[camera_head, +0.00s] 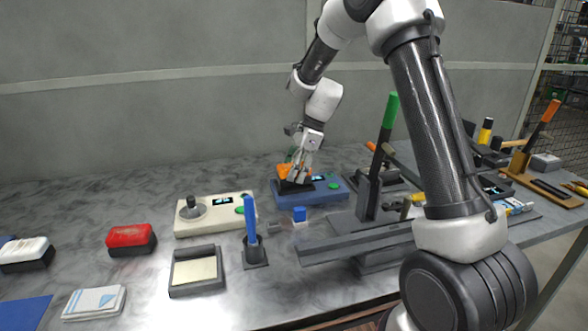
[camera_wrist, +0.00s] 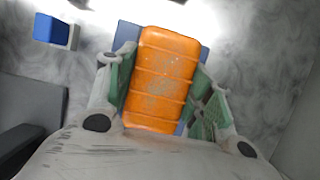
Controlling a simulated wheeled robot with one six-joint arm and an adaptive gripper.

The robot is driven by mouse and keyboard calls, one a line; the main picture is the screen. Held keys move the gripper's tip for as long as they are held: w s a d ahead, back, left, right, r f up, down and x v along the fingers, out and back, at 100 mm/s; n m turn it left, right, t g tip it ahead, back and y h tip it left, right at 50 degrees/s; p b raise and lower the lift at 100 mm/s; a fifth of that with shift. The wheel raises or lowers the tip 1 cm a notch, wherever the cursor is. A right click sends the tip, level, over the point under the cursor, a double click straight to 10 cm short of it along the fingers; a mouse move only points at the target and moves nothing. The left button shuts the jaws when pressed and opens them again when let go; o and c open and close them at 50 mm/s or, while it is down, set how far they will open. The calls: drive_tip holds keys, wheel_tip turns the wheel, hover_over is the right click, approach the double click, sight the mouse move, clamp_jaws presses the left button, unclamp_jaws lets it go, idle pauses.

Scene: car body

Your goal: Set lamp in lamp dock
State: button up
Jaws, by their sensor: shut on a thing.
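My gripper (camera_head: 300,165) is shut on an orange ribbed block with a dark base (camera_head: 285,171), which seems to be the lamp. In the wrist view the orange block (camera_wrist: 162,80) sits between the green-padded fingers, its long side running up the picture. The blue unit (camera_head: 330,193), with a small display and a green button, is under and behind it and seems to be the lamp dock. Its blue edge (camera_wrist: 204,52) also shows past the block in the wrist view. I cannot tell whether the block touches the unit; the contact is hidden.
A cream unit (camera_head: 215,227) with a knob stands left of the blue one. A tall green-handled lever (camera_head: 388,115) stands close on the right. A red-topped block (camera_head: 131,236) lies farther left.

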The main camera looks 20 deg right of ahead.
drive_tip(key=shift+f, duration=0.75)
drive_tip(key=o, duration=1.3)
drive_tip(key=v, duration=1.2)
